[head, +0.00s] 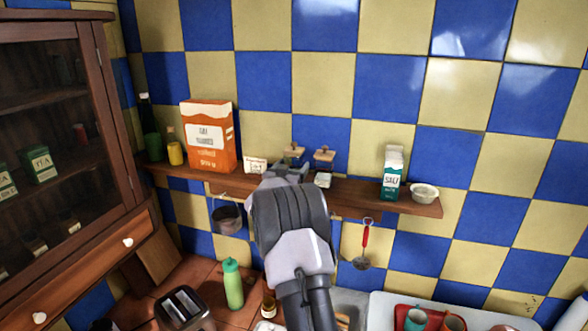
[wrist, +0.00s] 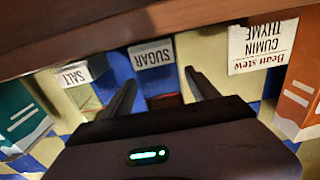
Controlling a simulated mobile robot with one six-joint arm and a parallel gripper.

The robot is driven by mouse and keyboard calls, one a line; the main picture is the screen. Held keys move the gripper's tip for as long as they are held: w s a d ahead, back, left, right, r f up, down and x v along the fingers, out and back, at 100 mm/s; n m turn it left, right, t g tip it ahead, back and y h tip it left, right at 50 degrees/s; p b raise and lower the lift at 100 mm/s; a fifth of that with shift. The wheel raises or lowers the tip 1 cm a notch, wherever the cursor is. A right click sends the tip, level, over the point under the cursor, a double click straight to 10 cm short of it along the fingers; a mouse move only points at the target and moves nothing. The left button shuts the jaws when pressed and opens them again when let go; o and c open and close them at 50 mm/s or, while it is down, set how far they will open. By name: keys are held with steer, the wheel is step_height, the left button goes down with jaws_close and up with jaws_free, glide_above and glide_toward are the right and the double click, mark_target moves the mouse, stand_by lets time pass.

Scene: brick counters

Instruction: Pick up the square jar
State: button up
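Two small clear jars with light wooden lids stand on the wall shelf in the head view: a left jar (head: 294,152) and a right jar (head: 324,164). I cannot tell for sure which one is the square jar. My gripper (head: 290,168) is at the left jar and hides its lower part. In the wrist view, which is upside down, my gripper (wrist: 160,80) is open, its two dark fingers apart. The SUGAR label (wrist: 153,57) and a reddish-brown piece behind it show between the fingers. Contact cannot be seen. A SALT label (wrist: 75,74) is left of them.
The shelf (head: 365,192) also holds an orange box (head: 208,137), a recipe card (head: 255,165), bottles at the far left, a salt carton (head: 391,173) and a bowl (head: 424,193). A pot (head: 227,218) and a red-handled ladle (head: 364,245) hang below.

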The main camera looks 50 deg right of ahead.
steer(key=shift+w, duration=0.1)
jaws_close()
